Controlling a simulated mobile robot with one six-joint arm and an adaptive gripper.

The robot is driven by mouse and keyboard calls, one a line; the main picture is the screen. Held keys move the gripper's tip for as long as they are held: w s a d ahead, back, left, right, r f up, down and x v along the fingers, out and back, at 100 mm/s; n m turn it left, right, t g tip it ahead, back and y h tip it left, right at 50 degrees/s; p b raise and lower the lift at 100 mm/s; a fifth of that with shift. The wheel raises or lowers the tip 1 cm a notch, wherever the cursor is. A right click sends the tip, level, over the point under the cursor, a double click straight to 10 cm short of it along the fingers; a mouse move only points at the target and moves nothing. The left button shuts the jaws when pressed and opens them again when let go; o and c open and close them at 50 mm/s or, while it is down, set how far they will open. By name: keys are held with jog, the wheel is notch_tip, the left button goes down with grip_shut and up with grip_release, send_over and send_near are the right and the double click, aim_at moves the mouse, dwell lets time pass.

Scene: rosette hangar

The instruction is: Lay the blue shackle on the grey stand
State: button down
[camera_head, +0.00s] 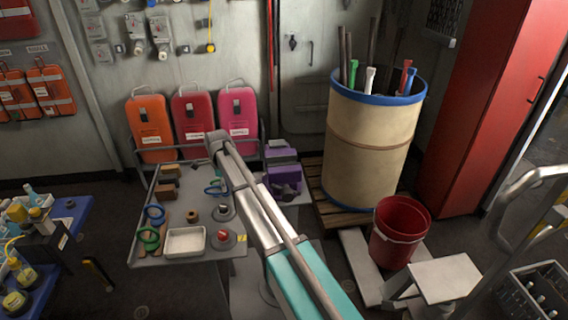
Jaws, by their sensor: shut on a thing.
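A small blue curved piece, which looks like the blue shackle (213,188), is above the back middle of the grey table. My gripper (221,182) is small and dark at the end of my arm, partly hidden by the arm; it is shut on this piece. A grey stand with a round base (222,213) is just below it in the picture. A second round grey base (224,240) with a red top is nearer the front. I cannot tell how high the shackle is above the table.
The grey table (205,262) also bears a blue ring (154,212), a green ring (148,238), a white tray (186,242) and brown blocks (166,192). A rail edges its back and left. Purple items (284,176) are right. A barrel (368,140) and red bucket (397,232) stand further right.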

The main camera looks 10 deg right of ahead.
jog(key=shift+f+b, duration=0.9)
jog(key=shift+b, duration=0.05)
dwell(0.5)
jog(key=shift+c, duration=1)
grip_release()
jog(key=shift+r, duration=0.15)
notch_tip(320, 180, up, 22)
jog(key=f+p, duration=0.1)
jog(key=p, duration=2.1)
jog(key=d, duration=2.1)
jog(key=shift+s+d+b, duration=0.3)
